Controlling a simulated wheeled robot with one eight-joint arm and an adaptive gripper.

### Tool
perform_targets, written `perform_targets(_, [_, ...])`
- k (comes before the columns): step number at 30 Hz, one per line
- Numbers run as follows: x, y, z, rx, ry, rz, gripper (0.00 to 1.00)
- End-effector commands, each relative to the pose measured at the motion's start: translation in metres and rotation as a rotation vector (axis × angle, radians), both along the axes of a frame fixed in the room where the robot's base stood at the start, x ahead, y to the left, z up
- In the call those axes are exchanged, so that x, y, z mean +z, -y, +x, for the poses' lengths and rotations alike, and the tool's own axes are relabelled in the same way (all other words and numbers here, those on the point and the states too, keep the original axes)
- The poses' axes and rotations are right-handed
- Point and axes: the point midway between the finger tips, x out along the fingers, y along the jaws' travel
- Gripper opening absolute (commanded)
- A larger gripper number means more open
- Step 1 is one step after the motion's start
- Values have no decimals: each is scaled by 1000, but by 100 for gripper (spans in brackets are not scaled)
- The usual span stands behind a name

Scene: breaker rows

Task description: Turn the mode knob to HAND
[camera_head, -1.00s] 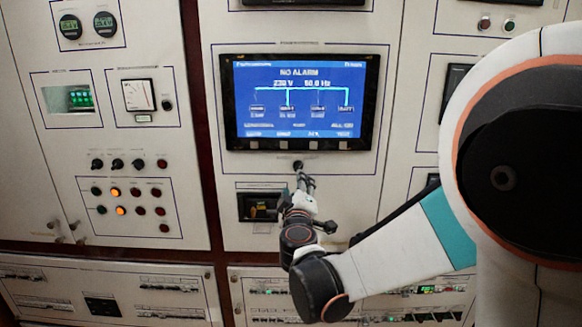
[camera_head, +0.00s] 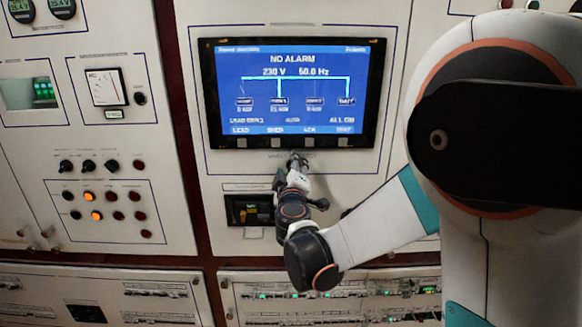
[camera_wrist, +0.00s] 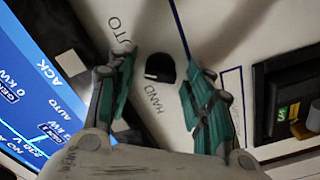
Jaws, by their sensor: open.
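The mode knob (camera_wrist: 160,67) is a small black knob on the white panel, seen in the wrist view. The AUTO label (camera_wrist: 119,33) is up-left of it and the HAND label (camera_wrist: 153,98) is just below it. A pale mark shows on the knob's lower left edge; I cannot tell for sure which label it points to. My gripper (camera_wrist: 163,60) is open, with one teal finger on each side of the knob and gaps between. In the head view my gripper (camera_head: 294,162) is below the screen and covers the knob.
The blue screen (camera_head: 292,92) reads NO ALARM and sits right above the knob area. A dark recessed unit (camera_head: 249,210) is below left of my gripper in the head view. Switches and lamps (camera_head: 91,196) fill the left panel.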

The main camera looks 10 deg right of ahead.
Motion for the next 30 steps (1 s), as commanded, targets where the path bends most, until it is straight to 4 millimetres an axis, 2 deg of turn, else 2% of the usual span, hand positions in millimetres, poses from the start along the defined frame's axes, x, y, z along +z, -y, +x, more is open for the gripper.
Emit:
perform_targets(3, [0, 0, 0, 0, 0, 0, 47])
perform_targets(4, [0, 0, 0, 0, 0, 0, 43])
perform_targets(9, [0, 0, 0, 0, 0, 0, 4])
perform_targets(20, [-1, 0, 0, 0, -6, -28, 4])
perform_targets(30, [-2, -1, 0, 0, -52, -228, 4])
